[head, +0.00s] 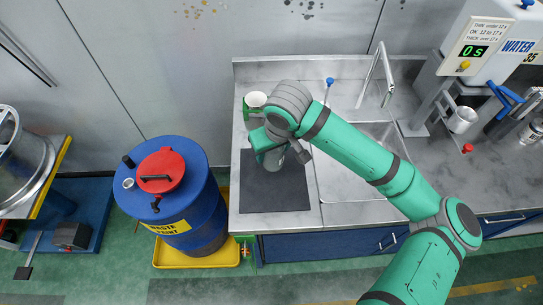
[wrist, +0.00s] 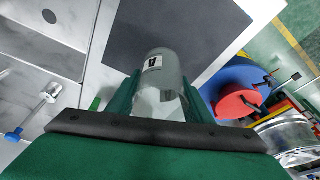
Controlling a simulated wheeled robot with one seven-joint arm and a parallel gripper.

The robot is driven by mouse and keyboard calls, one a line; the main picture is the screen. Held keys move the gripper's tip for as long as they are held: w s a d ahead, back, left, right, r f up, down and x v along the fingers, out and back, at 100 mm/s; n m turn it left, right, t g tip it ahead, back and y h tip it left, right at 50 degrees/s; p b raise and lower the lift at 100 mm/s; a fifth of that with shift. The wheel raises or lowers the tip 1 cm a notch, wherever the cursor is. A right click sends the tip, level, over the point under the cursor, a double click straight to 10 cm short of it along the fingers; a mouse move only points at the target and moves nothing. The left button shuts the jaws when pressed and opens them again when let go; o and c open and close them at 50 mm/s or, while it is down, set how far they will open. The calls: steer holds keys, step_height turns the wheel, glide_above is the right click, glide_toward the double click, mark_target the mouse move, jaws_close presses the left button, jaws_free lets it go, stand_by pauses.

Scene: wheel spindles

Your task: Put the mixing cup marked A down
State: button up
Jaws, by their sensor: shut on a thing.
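The mixing cup marked A (wrist: 163,66) is a translucent grey cup with a white label bearing a black A. My gripper (wrist: 160,98) is shut on it, one finger on each side. In the head view the cup (head: 274,163) shows only in part below my gripper (head: 270,152), which hides the rest. It is over or near the back edge of the dark mat (head: 275,195) on the steel counter. I cannot tell whether the cup touches the mat.
Behind my gripper stands a light cup (head: 255,99). The sink (head: 345,185) with its tap (head: 386,68) lies to the right. A blue waste paint drum (head: 185,215) with a red lid stands left of the counter. The front of the mat is clear.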

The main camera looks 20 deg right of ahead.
mark_target(273, 155)
steer(key=shift+w+f, duration=0.3)
steer(key=shift+f, duration=0.1)
steer(key=x, duration=0.3)
steer(key=shift+s+d+f, duration=0.15)
steer(key=shift+d+f, duration=0.05)
steer(key=shift+f, duration=0.2)
steer(key=shift+d+f, duration=0.1)
steer(key=o, duration=1.3)
steer(key=shift+d, duration=0.1)
steer(key=shift+o, duration=0.4)
steer(key=shift+a, duration=0.25)
steer(key=v, duration=1.2)
